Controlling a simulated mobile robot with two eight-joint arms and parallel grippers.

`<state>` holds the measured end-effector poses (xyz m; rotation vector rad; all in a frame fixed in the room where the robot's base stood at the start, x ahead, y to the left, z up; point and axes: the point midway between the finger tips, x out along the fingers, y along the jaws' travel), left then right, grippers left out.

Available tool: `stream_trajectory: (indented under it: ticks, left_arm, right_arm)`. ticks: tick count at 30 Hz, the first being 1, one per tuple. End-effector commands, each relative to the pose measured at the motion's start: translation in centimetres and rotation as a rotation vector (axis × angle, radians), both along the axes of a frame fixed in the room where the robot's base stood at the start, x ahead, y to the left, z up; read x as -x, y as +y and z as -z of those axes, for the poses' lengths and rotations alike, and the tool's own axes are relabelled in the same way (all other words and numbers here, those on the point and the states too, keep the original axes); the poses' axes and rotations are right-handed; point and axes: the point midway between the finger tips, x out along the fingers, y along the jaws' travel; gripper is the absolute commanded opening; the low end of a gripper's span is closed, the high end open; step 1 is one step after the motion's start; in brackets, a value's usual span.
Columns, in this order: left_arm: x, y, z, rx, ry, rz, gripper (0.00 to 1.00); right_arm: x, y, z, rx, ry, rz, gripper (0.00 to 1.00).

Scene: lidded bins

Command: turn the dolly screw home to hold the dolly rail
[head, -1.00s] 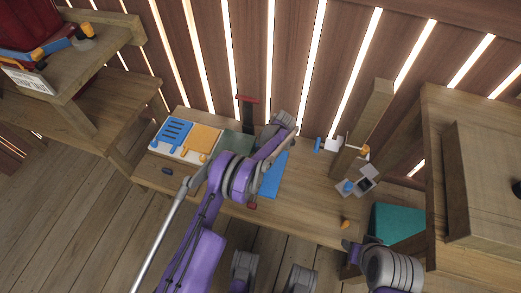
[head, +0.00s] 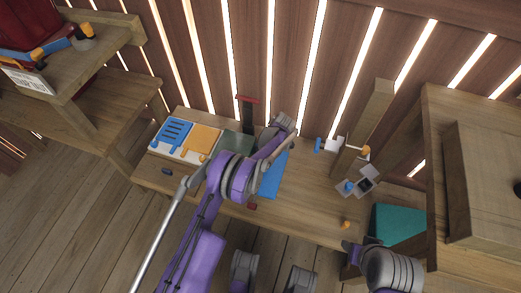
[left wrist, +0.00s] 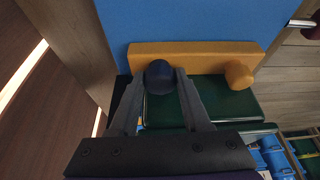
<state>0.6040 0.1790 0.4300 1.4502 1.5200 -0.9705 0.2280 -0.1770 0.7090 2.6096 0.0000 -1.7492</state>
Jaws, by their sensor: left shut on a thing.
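In the left wrist view, a dark blue round screw head (left wrist: 160,76) sits between the fingertips of my left gripper (left wrist: 160,88), which is shut on it. The screw head stands against an orange rail (left wrist: 200,55), presumably the dolly rail, which runs crosswise just beyond the fingers. An orange knob (left wrist: 239,74) is at the rail's right end. The screw's shank and its depth are hidden. In the head view, my left wrist covers the fingertips and the screw.
A dark green block (left wrist: 205,103) lies under the rail, and a blue panel (left wrist: 200,20) is beyond it.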

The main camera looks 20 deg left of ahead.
Motion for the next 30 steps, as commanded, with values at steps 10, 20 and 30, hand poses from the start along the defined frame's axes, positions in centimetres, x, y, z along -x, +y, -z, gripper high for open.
stream_trajectory:
  ticks: [10, 20, 30]
  left_arm:
    - [0.12, -0.03, 0.02, -0.001, 0.0, 0.204, 0.0]
    - [0.12, -0.03, 0.0, -0.001, 0.0, 0.2, 0.72]
    - [0.13, -0.08, -0.15, -0.001, -0.001, 0.199, 0.77]
  right_arm:
    - [-0.09, 0.0, 0.84, 0.0, 0.003, 0.0, 0.52]
    - [-0.08, 0.0, 0.81, 0.0, 0.003, 0.0, 0.52]
    - [-0.08, 0.0, 0.77, 0.0, 0.003, 0.0, 0.52]
